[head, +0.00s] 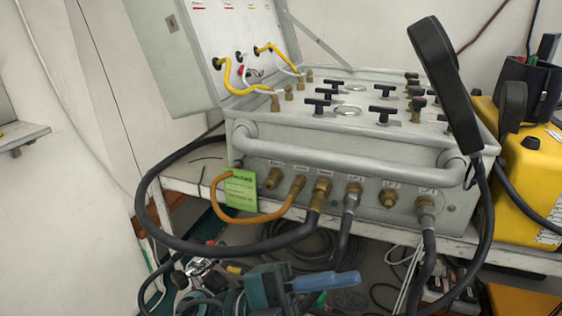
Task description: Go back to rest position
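The diver air panel (340,170) is a grey metal case on a bench, with its lid (180,50) open at the back left. Black T-handle valves (385,114) and brass fittings stand on its top face. Hoses run from several brass ports (318,195) on its front. A black handset (445,85) stands tilted at the panel's right end. Neither my left nor my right gripper shows in the head view.
A yellow case (480,120) stands to the right, with a black holder (528,88) on it. A green tag (241,190) hangs at the front left. Below lie coiled hoses, cables and a teal tool (270,292). A thick black hose (150,205) loops out left.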

